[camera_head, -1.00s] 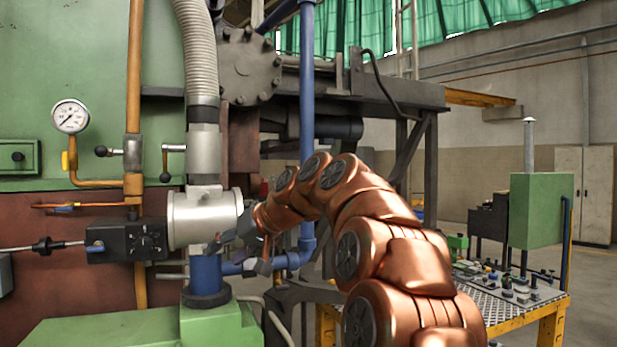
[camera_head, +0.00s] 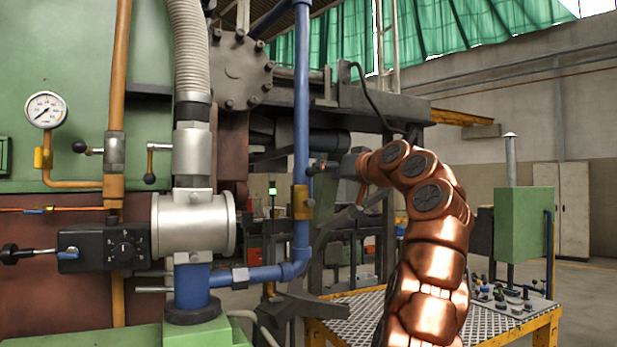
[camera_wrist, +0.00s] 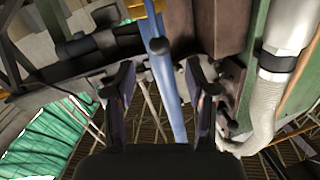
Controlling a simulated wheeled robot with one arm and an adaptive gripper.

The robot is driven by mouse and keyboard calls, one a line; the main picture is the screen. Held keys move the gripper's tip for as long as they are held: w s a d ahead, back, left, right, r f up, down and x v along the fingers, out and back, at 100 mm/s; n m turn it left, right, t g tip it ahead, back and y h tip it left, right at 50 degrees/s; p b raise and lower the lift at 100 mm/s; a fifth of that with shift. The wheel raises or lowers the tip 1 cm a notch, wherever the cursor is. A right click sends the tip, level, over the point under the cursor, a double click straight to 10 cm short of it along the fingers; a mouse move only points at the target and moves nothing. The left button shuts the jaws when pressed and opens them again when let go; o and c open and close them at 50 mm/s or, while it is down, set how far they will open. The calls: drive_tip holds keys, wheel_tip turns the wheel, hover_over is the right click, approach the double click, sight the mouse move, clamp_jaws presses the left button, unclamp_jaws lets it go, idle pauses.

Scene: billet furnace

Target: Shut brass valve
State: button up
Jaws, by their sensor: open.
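The brass valve (camera_head: 301,202) sits on a vertical blue pipe (camera_head: 302,110) in the head view. A small dark part shows at its right side; I cannot tell how its handle is set. My gripper (camera_head: 322,170) is just right of the pipe and a little above the valve body, pointing left. In the wrist view my gripper (camera_wrist: 159,88) has its two dark fingers spread wide and empty, with the blue pipe (camera_wrist: 172,105) showing between them. I cannot tell whether any finger touches the pipe.
A silver cylinder (camera_head: 190,223) and a black control box (camera_head: 105,247) stand left of the pipe. A pressure gauge (camera_head: 46,109) is on the green wall. A yellow-framed bench (camera_head: 525,331) is at the lower right. A dark metal frame stands behind my arm.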

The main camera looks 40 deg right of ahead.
sight(310, 170)
drive_tip(key=w+p, duration=0.1)
drive_tip(key=w, duration=0.1)
drive_tip(key=w+p, duration=0.1)
drive_tip(key=w, duration=0.1)
drive_tip(key=w+d+p, duration=0.1)
drive_tip(key=w, duration=0.1)
drive_tip(key=shift+w+r, duration=0.15)
drive_tip(key=shift+w, duration=0.75)
clamp_jaws()
